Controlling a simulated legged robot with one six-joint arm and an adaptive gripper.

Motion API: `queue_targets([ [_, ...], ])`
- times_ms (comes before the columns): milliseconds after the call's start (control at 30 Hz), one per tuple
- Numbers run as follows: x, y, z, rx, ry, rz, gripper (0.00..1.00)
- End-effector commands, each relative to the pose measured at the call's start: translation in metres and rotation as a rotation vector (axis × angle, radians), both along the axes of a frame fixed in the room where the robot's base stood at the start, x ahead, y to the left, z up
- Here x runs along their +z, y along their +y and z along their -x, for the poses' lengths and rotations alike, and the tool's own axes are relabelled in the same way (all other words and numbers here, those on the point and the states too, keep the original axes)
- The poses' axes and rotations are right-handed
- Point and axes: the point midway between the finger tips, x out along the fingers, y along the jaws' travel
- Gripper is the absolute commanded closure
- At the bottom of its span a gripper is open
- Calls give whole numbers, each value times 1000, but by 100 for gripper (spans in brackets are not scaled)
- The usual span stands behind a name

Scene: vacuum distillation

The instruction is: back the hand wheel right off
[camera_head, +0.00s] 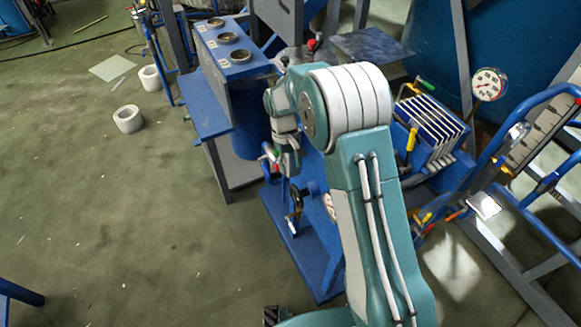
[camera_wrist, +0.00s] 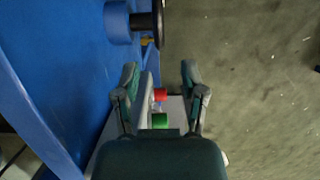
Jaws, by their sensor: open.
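The black hand wheel (camera_wrist: 158,24) shows nearly edge-on at the top of the wrist view, on the end of a round blue fitting (camera_wrist: 117,22). In the head view the dark wheel (camera_head: 297,196) stands at the front of the blue frame, just below my gripper (camera_head: 290,170). In the wrist view my gripper (camera_wrist: 159,75) is open, its two fingers spread and apart from the wheel. The wheel lies beyond the fingertips, towards the left finger's side. Its face is mostly hidden by the edge-on view.
A red piece (camera_wrist: 160,95) and a green piece (camera_wrist: 160,121) show between my fingers, further back. A blue panel (camera_wrist: 75,70) fills the left of the wrist view. Open floor (camera_wrist: 260,90) lies right. A dial gauge (camera_head: 489,84) stands at the right in the head view.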

Motion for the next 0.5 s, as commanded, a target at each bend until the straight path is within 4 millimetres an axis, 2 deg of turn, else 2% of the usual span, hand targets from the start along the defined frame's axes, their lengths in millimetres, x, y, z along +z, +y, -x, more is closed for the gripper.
queue_targets([
  [333,-4,-13,28,-2,-214,-94,46],
  [500,-9,-15,32,-1,-257,-108,46],
])
